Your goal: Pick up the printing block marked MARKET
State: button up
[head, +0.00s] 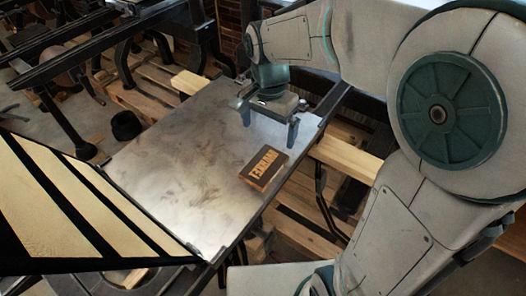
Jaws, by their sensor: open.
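The printing block marked MARKET (263,167) lies flat on the metal press bed (170,160), near its right edge. It is a small brown block with pale lettering that reads MARKET, turned about in this view. My gripper (269,136) is above the bed, a little beyond the block in the picture. Its two fingers point down, apart and empty. I cannot tell exactly how high the fingertips are above the bed.
A slatted frame (75,205) stands at the bed's left front. Wooden beams (345,158) and pallets (300,215) lie below the bed on the right. Dark press frames (195,40) stand behind. The bed's middle and left are clear.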

send_over(264, 164)
jog(key=f, duration=0.9)
jog(key=shift+s+d+p, duration=0.2)
jog(key=shift+s+p, duration=0.1)
jog(key=shift+s, duration=0.05)
jog(key=shift+w+a+f+p, duration=0.1)
jog(key=shift+f+p, duration=0.1)
jog(key=shift+f, duration=0.7)
jog(key=shift+w+f+p, duration=0.15)
jog(key=shift+f+p, duration=0.05)
jog(key=shift+f, duration=0.65)
jog(key=shift+w+a+f+p, duration=0.1)
jog(key=shift+f+p, duration=0.1)
jog(key=shift+f, duration=0.7)
jog(key=c, duration=1.3)
